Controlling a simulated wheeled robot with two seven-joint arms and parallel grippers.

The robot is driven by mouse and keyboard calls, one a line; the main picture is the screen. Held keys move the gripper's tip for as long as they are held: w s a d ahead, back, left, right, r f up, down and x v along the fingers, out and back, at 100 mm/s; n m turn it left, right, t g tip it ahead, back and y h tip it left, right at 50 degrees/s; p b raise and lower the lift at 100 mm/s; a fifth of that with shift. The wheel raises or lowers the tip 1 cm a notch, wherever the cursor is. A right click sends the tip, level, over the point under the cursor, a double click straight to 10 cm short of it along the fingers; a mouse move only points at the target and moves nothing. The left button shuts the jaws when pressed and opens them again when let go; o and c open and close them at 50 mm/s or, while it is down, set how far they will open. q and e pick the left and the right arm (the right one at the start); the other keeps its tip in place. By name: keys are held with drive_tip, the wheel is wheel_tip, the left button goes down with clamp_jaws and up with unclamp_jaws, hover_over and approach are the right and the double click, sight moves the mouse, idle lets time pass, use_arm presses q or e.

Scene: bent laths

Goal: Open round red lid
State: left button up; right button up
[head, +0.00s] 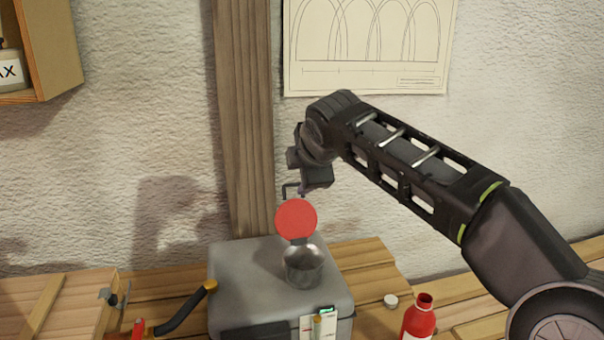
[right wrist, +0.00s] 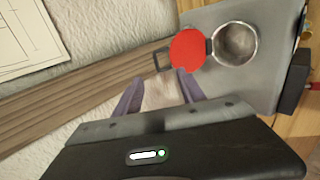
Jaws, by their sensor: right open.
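The round red lid (head: 296,218) stands upright, tilted up on its hinge at the back of a small round metal cup (head: 304,266). The cup sits on top of a grey box (head: 240,265) and its mouth is uncovered. In the right wrist view the red lid (right wrist: 188,50) is beside the open cup (right wrist: 235,44). My right gripper (head: 292,190) is just above and behind the lid. Its two fingers (right wrist: 158,88) are apart with nothing between them, and the right fingertip is close to the lid's edge; whether they touch I cannot tell. My left gripper is not in view.
A red bottle (head: 419,320) and a small white cap (head: 391,300) are right of the box. A black-handled tool (head: 185,312) lies left of it. A wooden post (head: 245,120) and rough wall (head: 150,120) stand close behind. A shelf (head: 50,50) hangs upper left.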

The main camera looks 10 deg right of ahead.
drive_tip(key=s+r+b, duration=0.2)
drive_tip(key=s+b, duration=0.2)
drive_tip(key=s, duration=1)
drive_tip(key=shift+b, duration=0.3)
